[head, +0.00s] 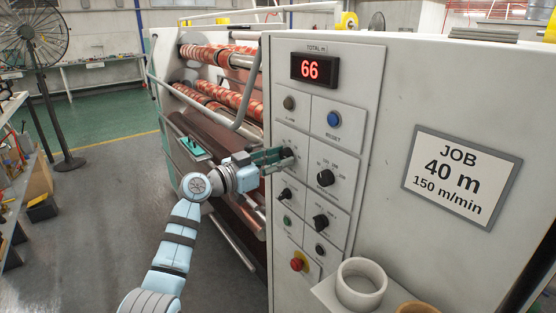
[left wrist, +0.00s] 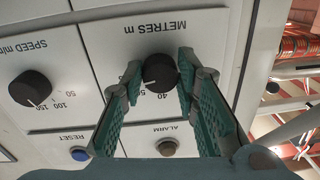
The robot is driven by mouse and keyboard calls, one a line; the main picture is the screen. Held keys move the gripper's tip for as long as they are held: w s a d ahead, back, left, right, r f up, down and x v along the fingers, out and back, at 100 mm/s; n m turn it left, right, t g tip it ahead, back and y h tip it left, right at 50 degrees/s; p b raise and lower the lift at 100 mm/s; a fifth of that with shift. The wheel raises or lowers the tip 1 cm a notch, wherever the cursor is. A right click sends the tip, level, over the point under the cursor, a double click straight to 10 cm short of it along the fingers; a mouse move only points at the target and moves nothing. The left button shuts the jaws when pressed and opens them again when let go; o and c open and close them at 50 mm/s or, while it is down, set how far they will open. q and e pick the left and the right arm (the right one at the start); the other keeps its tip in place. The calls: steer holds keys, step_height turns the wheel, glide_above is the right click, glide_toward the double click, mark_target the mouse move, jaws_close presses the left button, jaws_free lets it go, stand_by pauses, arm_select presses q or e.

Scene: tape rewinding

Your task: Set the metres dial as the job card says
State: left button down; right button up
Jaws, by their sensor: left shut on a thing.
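The job card (head: 462,177) on the right panel reads JOB 40 m, 150 m/min. The black metres dial (left wrist: 158,70), under the label METRES m, shows upside down in the left wrist view. A 40 mark (left wrist: 163,95) is printed beside it; its pointer looks turned to the lower left, though the exact mark is hard to tell. My left gripper (head: 276,156) is shut on the dial, with a green finger on each side of it. The dial (head: 288,153) is partly hidden by the fingers in the head view. My right gripper is not in view.
The black speed dial (left wrist: 31,88) sits beside the metres dial, its pointer near 150. The red display (head: 311,69) reads 66. A blue reset button (head: 334,119) and alarm lamp (head: 289,102) are above. A red emergency button (head: 298,263) and white ring (head: 361,283) are below.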

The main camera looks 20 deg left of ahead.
arm_select(q)
steer(key=shift+n, duration=0.3)
steer(key=n+p, duration=0.2)
steer(key=n, duration=0.1)
steer(key=shift+r+n, duration=0.1)
steer(key=shift+n, duration=0.2)
steer(key=n+p, duration=0.2)
steer(key=n, duration=0.1)
steer(key=shift+s+d+g, duration=0.1)
steer(key=shift+g, duration=0.2)
steer(key=n+p, duration=0.2)
steer(key=n, duration=0.2)
steer(key=shift+r+n, duration=0.15)
steer(key=shift+n, duration=0.25)
steer(key=shift+n+p, duration=0.85)
steer(key=shift+n, duration=0.65)
steer(key=c, duration=1.2)
jaws_free()
steer(key=shift+c, duration=0.2)
